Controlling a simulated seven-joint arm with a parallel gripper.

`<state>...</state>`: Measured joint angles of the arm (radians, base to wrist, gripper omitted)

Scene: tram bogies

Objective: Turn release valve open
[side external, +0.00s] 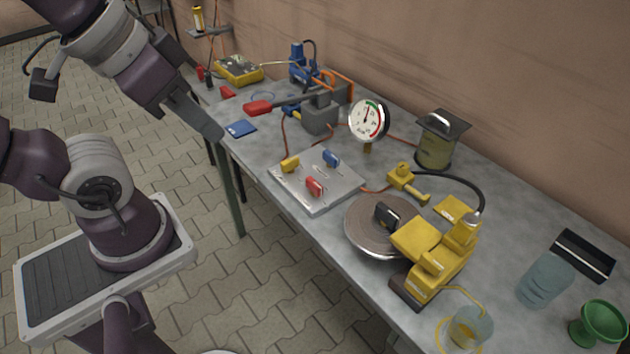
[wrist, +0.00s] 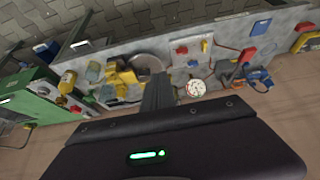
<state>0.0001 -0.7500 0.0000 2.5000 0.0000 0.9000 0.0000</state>
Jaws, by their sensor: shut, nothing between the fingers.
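A light metal plate (side external: 335,192) on the bench carries a yellow, a blue (side external: 331,158) and a red (side external: 315,187) handle; it also shows in the wrist view (wrist: 205,65). A yellow valve-like fitting (side external: 402,176) lies right of it. A grey pump-like block (side external: 320,112) with a red-ended lever stands behind the plate. I cannot tell which part is the release valve. A round dial gauge (side external: 368,119) stands nearby, also in the wrist view (wrist: 196,88). My gripper (side external: 212,130) is shut and empty, in the air off the bench's left front edge, apart from these parts.
A yellow machine (side external: 435,245) stands by a round disc (side external: 365,226) at the front. A lantern-like can (side external: 435,145) stands by the wall. A blue flat item (side external: 241,128) lies near the left edge. Hoses cross the bench.

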